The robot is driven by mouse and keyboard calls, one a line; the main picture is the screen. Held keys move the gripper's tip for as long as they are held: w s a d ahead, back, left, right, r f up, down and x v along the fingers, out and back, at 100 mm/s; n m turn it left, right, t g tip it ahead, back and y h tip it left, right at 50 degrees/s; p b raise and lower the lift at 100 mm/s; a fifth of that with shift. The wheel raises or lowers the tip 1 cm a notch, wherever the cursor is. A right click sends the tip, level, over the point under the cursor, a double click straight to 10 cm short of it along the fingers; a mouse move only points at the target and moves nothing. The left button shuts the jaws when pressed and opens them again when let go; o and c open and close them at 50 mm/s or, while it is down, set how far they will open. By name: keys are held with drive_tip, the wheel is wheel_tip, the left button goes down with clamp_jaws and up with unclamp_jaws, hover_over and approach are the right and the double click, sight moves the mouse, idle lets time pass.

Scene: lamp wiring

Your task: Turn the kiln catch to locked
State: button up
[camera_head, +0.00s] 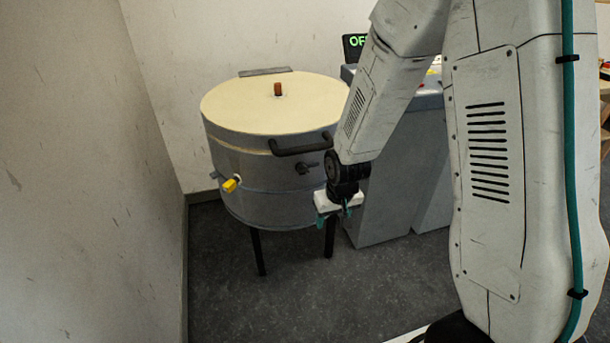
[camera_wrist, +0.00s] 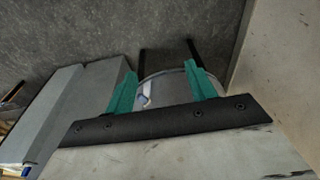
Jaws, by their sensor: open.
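The kiln (camera_head: 265,180) is a grey round drum on dark legs with a cream lid (camera_head: 270,103). A black bar handle (camera_head: 300,147) is on its front rim. Below the handle is a small dark catch (camera_head: 307,168) on the drum wall; its exact turn is too small to read. My gripper (camera_head: 333,218) is open and empty, in front of the kiln, lower and right of the catch, apart from it. In the wrist view its teal fingers (camera_wrist: 161,68) are spread, with part of the kiln (camera_wrist: 172,88) seen between them. The catch is not clear there.
A yellow-ended fitting (camera_head: 230,185) sticks out of the kiln's left side. A brown peg (camera_head: 278,89) stands on the lid. A grey cabinet (camera_head: 385,190) stands right of the kiln, with a green-lettered display (camera_head: 354,46) behind. Walls close the left and back; floor (camera_head: 290,300) in front is clear.

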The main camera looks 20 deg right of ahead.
drive_tip(key=w+f+t, duration=0.6)
drive_tip(key=w+f, duration=0.4)
drive_tip(key=f, duration=0.2)
drive_tip(key=t, duration=1)
approach(302, 170)
drive_tip(key=w, duration=0.8)
drive_tip(key=shift+d+f, duration=0.2)
drive_tip(key=shift+f, duration=0.05)
drive_tip(key=shift+w, duration=0.1)
drive_tip(key=c, duration=1)
